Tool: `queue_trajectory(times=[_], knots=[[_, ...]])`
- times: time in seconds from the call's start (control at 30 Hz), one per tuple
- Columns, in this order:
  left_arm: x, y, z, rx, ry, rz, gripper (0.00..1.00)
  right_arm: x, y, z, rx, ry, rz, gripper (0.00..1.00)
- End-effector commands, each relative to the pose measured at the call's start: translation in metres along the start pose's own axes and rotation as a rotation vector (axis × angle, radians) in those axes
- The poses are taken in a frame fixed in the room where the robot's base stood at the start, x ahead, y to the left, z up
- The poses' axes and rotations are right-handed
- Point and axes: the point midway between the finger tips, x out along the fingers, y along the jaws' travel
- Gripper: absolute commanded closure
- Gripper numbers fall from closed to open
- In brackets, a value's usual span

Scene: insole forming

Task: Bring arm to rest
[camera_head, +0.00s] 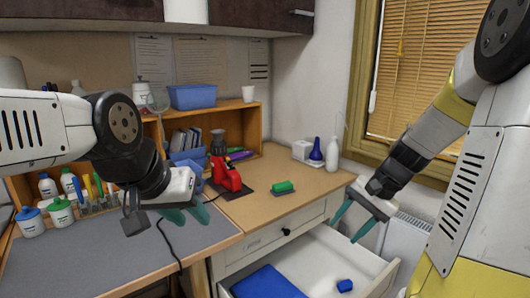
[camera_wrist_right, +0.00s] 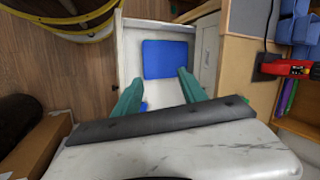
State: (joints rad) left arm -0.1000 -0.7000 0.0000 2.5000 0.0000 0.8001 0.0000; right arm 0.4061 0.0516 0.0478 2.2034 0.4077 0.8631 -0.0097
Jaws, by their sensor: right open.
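My right arm comes in from the right in the head view. Its gripper (camera_head: 350,226) is open, with two teal fingers pointing down above the open white drawer (camera_head: 318,262). In the right wrist view the same gripper (camera_wrist_right: 158,90) is empty, its fingers spread. A flat blue piece (camera_wrist_right: 166,58) lies in the drawer beyond them; it also shows in the head view (camera_head: 266,283). My left gripper (camera_head: 186,214) hangs over the boundary of the grey mat and the wooden top. Its teal fingers show, but their gap is unclear.
A small blue block (camera_head: 345,285) lies in the drawer. A green-topped block (camera_head: 283,187) and a red-and-black device (camera_head: 224,168) stand on the wooden top. Several bottles (camera_head: 60,210) and tools stand at left. The window (camera_head: 408,80) is behind my right arm.

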Motion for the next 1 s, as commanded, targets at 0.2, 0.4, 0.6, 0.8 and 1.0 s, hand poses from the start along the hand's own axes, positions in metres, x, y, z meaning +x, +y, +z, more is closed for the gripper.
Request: queue_trajectory(times=[0.2,0.4,0.6,0.8,1.0], knots=[[0.0,0.0,0.0,0.0,0.0,0.0,0.64,-0.041,-0.027,0.054,-0.268,0.124,0.061,0.51],[0.0,0.0,0.0,0.0,0.0,0.0,0.64,-0.07,-0.036,0.101,-0.496,0.244,0.094,0.51],[0.0,0.0,0.0,0.0,0.0,0.0,0.64,-0.09,-0.036,0.135,-0.677,0.357,0.106,0.51],[0.0,0.0,0.0,0.0,0.0,0.0,0.64,-0.098,-0.033,0.149,-0.76,0.411,0.107,0.51],[0.0,0.0,0.0,0.0,0.0,0.0,0.64,-0.099,-0.032,0.151,-0.771,0.418,0.108,0.51]])
